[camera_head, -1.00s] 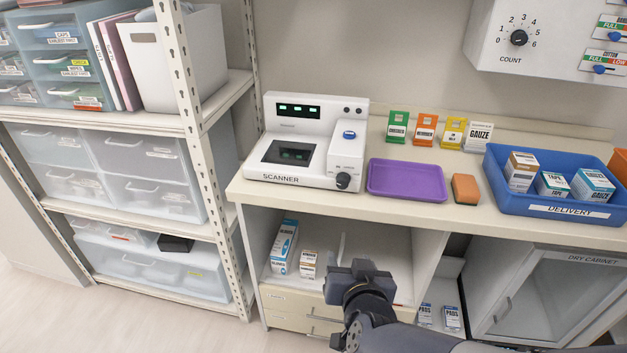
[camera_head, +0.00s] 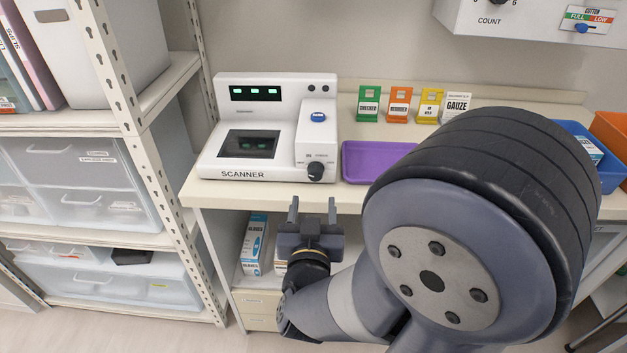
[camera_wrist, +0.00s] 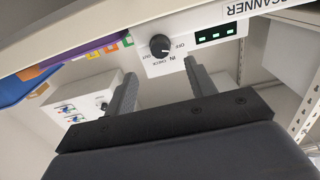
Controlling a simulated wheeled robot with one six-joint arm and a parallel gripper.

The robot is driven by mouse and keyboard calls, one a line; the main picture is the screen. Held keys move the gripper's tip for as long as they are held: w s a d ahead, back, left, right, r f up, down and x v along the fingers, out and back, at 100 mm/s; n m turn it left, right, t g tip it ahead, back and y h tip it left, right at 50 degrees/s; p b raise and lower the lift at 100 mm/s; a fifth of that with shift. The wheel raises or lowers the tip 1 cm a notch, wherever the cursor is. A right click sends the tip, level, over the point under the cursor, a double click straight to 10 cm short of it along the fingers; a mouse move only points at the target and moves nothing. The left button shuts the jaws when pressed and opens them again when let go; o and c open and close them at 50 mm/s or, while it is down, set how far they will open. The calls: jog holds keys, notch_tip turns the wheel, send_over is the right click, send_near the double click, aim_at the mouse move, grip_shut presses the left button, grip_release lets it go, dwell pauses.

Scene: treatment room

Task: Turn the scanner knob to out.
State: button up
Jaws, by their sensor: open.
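The white scanner (camera_head: 268,130) stands on the counter with its small green displays lit. Its round black knob (camera_head: 316,171) is at the lower right of its front, below a blue button. The knob also shows in the wrist view (camera_wrist: 159,46), with small labels around it; I cannot tell surely where its pointer is set. My gripper (camera_head: 312,208) is open and empty in front of the counter edge, below the knob in the head view. In the wrist view its fingers (camera_wrist: 160,75) point toward the scanner front, with the knob beyond their tips, apart from them.
A purple tray (camera_head: 375,160) lies right of the scanner. Several coloured card holders (camera_head: 399,104) stand behind it. My arm covers much of the right counter and part of the blue bin (camera_head: 612,178). A shelf post (camera_head: 150,165) rises at the left. Boxes (camera_head: 254,245) stand below the counter.

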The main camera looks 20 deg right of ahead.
aim_at(315, 177)
jog(key=shift+x, duration=3.95)
jog(key=shift+c, duration=0.4)
jog(key=shift+f, duration=0.1)
jog(key=c, duration=0.9)
